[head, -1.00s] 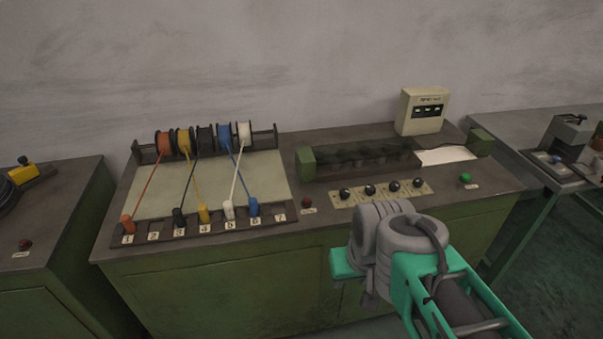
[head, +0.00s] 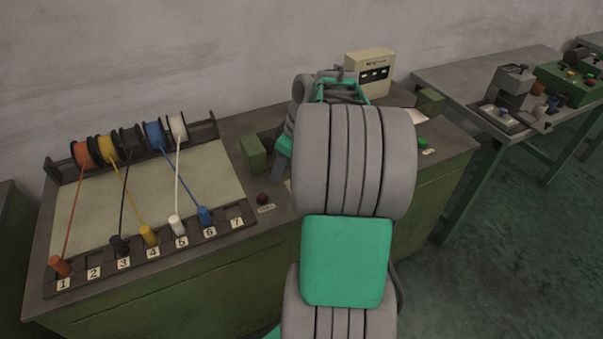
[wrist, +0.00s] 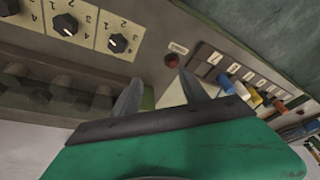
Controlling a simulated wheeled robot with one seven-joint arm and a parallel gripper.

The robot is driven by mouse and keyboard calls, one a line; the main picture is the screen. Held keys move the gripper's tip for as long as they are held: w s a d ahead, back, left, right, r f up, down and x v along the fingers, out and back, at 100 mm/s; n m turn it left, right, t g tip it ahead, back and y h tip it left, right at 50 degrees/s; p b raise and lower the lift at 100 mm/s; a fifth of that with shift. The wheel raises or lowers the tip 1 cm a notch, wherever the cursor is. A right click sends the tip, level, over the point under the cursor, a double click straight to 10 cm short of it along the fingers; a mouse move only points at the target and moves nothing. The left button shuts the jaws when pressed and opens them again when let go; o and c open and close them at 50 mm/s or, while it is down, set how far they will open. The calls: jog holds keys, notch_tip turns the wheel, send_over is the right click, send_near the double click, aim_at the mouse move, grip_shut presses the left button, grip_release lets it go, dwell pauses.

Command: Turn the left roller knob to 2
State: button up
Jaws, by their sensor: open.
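The left roller knob (wrist: 118,43) is a black knob on a cream plate with numbers around it, at the upper left of the wrist view. It is the knob closest to the red button; which number it points to is too small to tell. A second black knob (wrist: 65,25) sits beside it. My gripper (wrist: 160,78) is open and empty, with its two fingers apart above the bench, to the right of and below the knob in the picture. It is not touching the knob. In the head view my arm hides the knobs.
A red button (wrist: 172,60) lies just beyond my fingertips; it also shows in the head view (head: 263,198). Numbered sockets with coloured plugs (head: 150,236) are on the left. A green roller block (head: 254,154) and a cream box (head: 370,72) stand behind.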

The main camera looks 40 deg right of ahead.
jog(key=s+d+f+n, duration=0.1)
jog(key=s+d+f, duration=0.2)
jog(key=d, duration=0.6)
jog(key=x, duration=0.7)
jog(key=shift+w+a+r+p, duration=0.2)
jog(key=shift+w+p, duration=0.2)
jog(key=shift+c, duration=0.3)
grip_shut()
